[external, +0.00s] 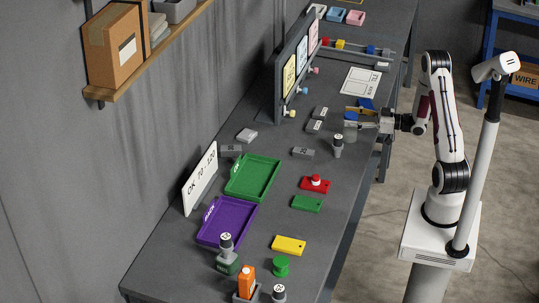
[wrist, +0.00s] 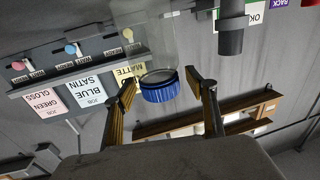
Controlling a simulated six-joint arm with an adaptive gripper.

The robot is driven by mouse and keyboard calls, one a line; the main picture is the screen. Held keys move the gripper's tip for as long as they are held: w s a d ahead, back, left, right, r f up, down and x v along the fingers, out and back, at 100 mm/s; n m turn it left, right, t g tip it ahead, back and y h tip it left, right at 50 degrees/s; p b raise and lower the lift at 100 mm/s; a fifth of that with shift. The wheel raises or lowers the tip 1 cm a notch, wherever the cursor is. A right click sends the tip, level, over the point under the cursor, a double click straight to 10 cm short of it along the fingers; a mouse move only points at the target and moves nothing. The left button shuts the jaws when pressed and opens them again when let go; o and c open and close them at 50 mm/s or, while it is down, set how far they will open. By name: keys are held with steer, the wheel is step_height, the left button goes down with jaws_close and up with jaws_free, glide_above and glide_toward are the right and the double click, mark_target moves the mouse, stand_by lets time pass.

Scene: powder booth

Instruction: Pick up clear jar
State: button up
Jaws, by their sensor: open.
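The clear jar (external: 350,131) stands on the grey bench, right of a small grey-and-black cylinder, with its blue cap on top. In the wrist view the jar's clear body (wrist: 147,42) is faint and its blue ribbed cap (wrist: 160,90) appears below it, as that picture looks inverted. My gripper (external: 362,118) reaches in from the right at about cap height. In the wrist view my gripper (wrist: 163,80) is open, with one finger on each side of the cap and visible gaps. Whether the fingertips reach fully around the jar cannot be told.
Grey blocks (external: 303,152) lie nearby. Behind are an upright panel with coloured cards (external: 301,60) and a white sheet (external: 361,81). Green (external: 272,190) and purple (external: 245,228) trays lie toward the front.

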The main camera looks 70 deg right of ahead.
jaws_close()
steer(key=shift+r, duration=0.15)
steer(key=shift+r, duration=4.9)
